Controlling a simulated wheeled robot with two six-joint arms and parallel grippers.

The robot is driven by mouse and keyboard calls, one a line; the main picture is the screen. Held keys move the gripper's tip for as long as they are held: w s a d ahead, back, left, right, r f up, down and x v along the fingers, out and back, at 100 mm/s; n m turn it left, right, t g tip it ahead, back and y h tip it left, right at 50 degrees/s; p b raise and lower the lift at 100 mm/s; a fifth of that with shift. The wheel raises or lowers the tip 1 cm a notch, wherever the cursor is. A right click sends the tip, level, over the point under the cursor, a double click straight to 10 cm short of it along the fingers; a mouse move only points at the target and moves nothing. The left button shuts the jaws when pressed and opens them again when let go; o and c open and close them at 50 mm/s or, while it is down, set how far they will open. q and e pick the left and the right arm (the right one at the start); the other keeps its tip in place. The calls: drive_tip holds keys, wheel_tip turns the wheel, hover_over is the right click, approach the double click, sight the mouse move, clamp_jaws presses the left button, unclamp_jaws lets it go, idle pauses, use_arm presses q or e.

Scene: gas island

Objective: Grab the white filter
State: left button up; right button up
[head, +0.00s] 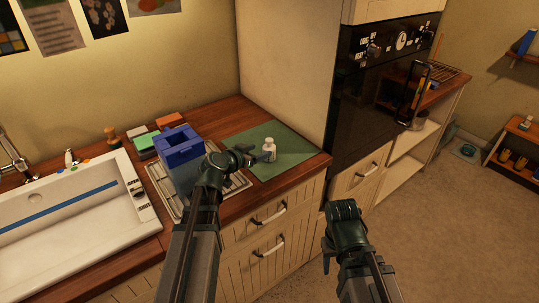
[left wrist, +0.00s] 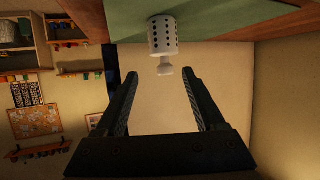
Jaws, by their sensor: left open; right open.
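The white filter (head: 270,149) stands upright on the green mat (head: 285,140) at the right end of the counter. In the left wrist view, which is upside down, it is a white cylinder with holes and a knob (left wrist: 163,45). My left gripper (head: 264,157) is open and empty, just beside the filter in the head view. In the left wrist view its two fingers (left wrist: 158,105) are apart, with the filter beyond their tips, roughly centred between them. My right gripper (head: 328,255) is in front of the drawers, largely hidden by its own wrist, and its fingers are hard to see.
A blue box (head: 180,148) stands on a metal rack (head: 233,187) left of the mat. Green and orange blocks (head: 145,144) lie behind it. A white sink (head: 70,210) is at the left. A tall cabinet with a black oven (head: 375,85) rises at the mat's right.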

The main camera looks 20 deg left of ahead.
sight(267, 144)
use_arm(q)
drive_tip(key=x, duration=0.3)
drive_tip(key=shift+w+b, duration=0.1)
drive_tip(key=shift+b, duration=0.25)
drive_tip(key=shift+w, duration=0.55)
drive_tip(key=x, duration=0.3)
drive_tip(key=shift+w+a+r+b, duration=0.1)
drive_tip(key=shift+w+r+b, duration=0.05)
drive_tip(key=shift+w+b, duration=0.3)
drive_tip(key=shift+w, duration=0.35)
drive_tip(key=shift+s, duration=0.1)
drive_tip(key=shift+c, duration=0.3)
clamp_jaws()
